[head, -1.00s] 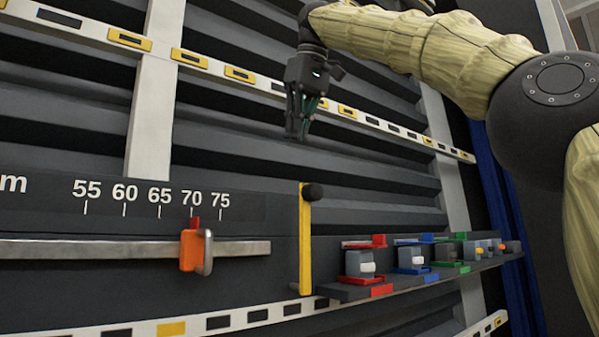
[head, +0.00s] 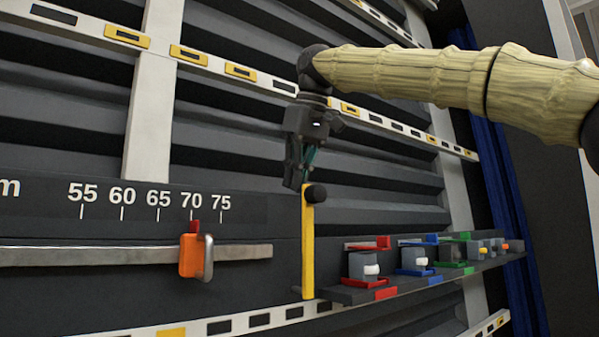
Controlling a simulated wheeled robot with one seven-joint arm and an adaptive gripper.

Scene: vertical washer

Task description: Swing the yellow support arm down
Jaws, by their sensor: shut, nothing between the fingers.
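The yellow support arm (head: 308,245) stands upright against the dark panel, right of the metal rail. A black knob (head: 316,194) sits at its top end. My gripper (head: 294,184) points down, its shut fingers empty, with the tips at about the height of the knob and just to its left in the picture. I cannot tell whether the fingertips touch the knob or the arm's top.
An orange slider (head: 190,256) sits on the metal rail (head: 90,254) near the 70 mark. Right of the yellow arm, a shelf (head: 345,294) carries red, blue and green clamp-like blocks. Blue curtain-like strips (head: 500,180) hang at the far right.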

